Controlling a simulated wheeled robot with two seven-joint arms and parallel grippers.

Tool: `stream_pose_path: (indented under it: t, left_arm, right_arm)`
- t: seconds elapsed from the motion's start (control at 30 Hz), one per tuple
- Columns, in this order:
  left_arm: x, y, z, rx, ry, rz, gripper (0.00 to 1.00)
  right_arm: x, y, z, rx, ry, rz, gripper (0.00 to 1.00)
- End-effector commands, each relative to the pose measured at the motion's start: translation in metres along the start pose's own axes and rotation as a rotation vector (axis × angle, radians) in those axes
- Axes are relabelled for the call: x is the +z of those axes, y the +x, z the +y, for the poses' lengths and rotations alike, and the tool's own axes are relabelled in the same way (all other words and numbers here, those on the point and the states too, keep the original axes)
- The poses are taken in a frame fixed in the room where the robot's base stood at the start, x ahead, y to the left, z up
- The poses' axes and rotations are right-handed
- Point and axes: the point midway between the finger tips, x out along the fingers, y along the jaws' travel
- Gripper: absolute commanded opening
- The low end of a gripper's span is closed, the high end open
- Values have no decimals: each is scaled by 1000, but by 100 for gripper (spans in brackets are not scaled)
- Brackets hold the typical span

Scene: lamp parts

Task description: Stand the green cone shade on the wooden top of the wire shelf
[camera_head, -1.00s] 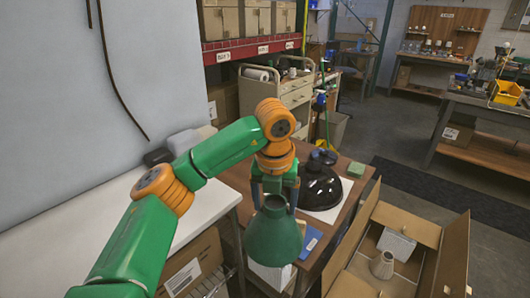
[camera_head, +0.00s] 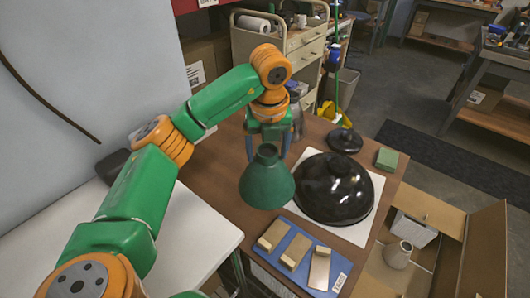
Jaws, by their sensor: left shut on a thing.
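The green cone shade (camera_head: 266,185) hangs upright from my left gripper (camera_head: 268,148), narrow neck up and wide rim down. The gripper's two fingers are shut on its neck. The shade is over the brown wooden top (camera_head: 218,178), which I take for the top of the wire shelf; the wire parts do not show now. I cannot tell whether the rim touches the top. My right gripper is not in view.
A glossy black dome (camera_head: 334,188) on a white sheet stands close right of the shade. A blue mat (camera_head: 316,272) with wooden blocks lies in front. A black lid-like part (camera_head: 345,140) and green block (camera_head: 387,158) are behind. An open carton (camera_head: 420,262) stands at right.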

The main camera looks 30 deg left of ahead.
Motion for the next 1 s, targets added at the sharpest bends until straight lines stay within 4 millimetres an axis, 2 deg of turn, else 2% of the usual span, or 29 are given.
stream_pose_path:
  t: [0.13,0.37,0.57,0.8,1.0]
  left_arm:
    - [5,9,9,-1,-2,2,0]
    - [22,27,37,1,-4,1,0]
    - [42,42,68,3,-5,2,0]
    - [56,83,97,3,-3,3,0]
    - [62,102,108,-1,-1,1,0]
  right_arm:
    - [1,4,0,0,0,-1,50]
    - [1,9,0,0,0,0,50]
    - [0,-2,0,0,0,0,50]
    - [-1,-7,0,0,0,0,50]
    - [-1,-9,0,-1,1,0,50]
